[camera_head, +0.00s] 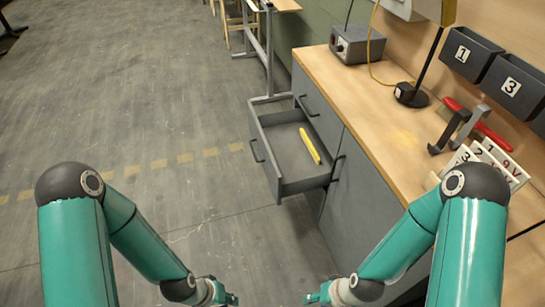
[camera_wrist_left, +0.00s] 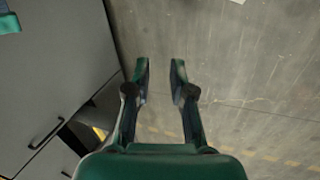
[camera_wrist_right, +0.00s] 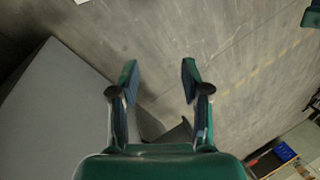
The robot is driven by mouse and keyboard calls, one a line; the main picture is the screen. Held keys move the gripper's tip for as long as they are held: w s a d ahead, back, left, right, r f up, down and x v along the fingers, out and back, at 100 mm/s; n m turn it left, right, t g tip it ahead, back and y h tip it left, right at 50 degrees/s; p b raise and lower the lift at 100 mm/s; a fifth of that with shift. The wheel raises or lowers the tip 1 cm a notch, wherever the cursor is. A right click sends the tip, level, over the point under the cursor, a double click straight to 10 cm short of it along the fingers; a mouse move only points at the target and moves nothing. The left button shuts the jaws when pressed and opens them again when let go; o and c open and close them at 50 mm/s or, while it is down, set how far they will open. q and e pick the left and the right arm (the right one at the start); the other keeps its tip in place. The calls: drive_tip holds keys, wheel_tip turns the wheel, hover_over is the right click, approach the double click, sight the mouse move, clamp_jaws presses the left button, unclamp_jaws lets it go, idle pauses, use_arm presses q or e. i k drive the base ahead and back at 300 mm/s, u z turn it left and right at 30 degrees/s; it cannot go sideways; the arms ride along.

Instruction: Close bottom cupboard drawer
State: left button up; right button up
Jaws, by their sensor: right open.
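The bottom cupboard drawer (camera_head: 292,183) is pulled well out from the grey cupboard (camera_head: 357,200) under the workbench. A yellow object (camera_head: 309,145) lies inside it. A dark bar handle (camera_head: 256,151) is on its front. My left gripper (camera_head: 232,300) is at the bottom edge of the head view, below and apart from the drawer. In the left wrist view its fingers (camera_wrist_left: 160,75) are apart with bare floor between them. My right gripper (camera_head: 312,296) is also at the bottom edge, apart from the drawer. Its fingers (camera_wrist_right: 160,80) are open and empty in the right wrist view.
The wooden workbench (camera_head: 385,130) runs along the right, with a grey box (camera_head: 357,45), a lamp base (camera_head: 411,95) and numbered cards (camera_head: 490,160) on it. An upper drawer (camera_head: 316,108) appears shut. The grey floor (camera_head: 130,110) left of the cupboard is clear.

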sight(291, 169)
drive_tip(key=u, duration=0.65)
drive_tip(key=i, duration=0.9)
drive_tip(key=z, duration=1.2)
drive_tip(key=k, duration=0.75)
drive_tip(key=z, duration=0.1)
drive_tip(key=i, duration=0.65)
